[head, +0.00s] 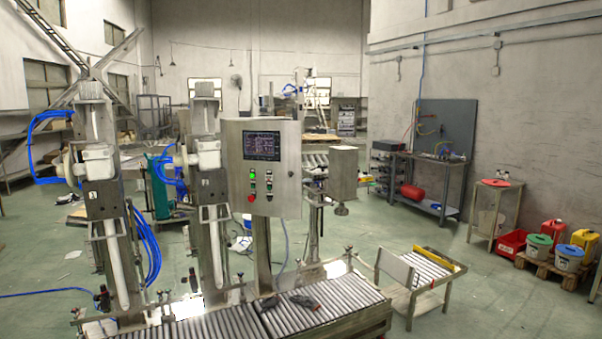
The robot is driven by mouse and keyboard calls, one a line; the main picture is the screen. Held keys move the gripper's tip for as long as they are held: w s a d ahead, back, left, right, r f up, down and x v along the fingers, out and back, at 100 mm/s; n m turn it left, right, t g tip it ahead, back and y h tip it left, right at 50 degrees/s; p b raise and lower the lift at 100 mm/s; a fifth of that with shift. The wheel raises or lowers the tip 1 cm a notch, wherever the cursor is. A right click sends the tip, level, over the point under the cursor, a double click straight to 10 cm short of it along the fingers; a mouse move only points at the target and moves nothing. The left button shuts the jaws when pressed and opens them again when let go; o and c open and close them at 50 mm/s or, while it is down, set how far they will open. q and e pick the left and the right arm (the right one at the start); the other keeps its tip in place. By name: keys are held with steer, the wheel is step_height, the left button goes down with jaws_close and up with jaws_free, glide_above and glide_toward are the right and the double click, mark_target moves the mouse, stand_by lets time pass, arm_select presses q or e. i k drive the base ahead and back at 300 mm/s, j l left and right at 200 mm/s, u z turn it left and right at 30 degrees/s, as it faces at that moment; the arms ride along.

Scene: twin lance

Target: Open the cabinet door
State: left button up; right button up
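A steel control cabinet (286,185) stands on a post behind the roller conveyor, near the middle of the head view. Its front carries a dark screen (262,146), several small green and dark buttons, and a red button (251,198). The front face looks closed, with no gap that I can make out. I cannot make out a handle or which side the hinges are on. Neither of my grippers can be made out in this view, so nothing of mine is seen touching the cabinet.
A roller conveyor (335,300) runs in front of the cabinet, with small dark objects (303,301) on it. Two lance columns (208,185) with blue hoses stand to the left. A low roller cart (420,268) stands to the right. Open green floor (480,290) lies beyond it, before several buckets.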

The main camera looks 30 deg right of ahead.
mark_target(285, 193)
steer(key=z, duration=1.7)
steer(key=i, duration=3.1)
steer(key=u, duration=1.15)
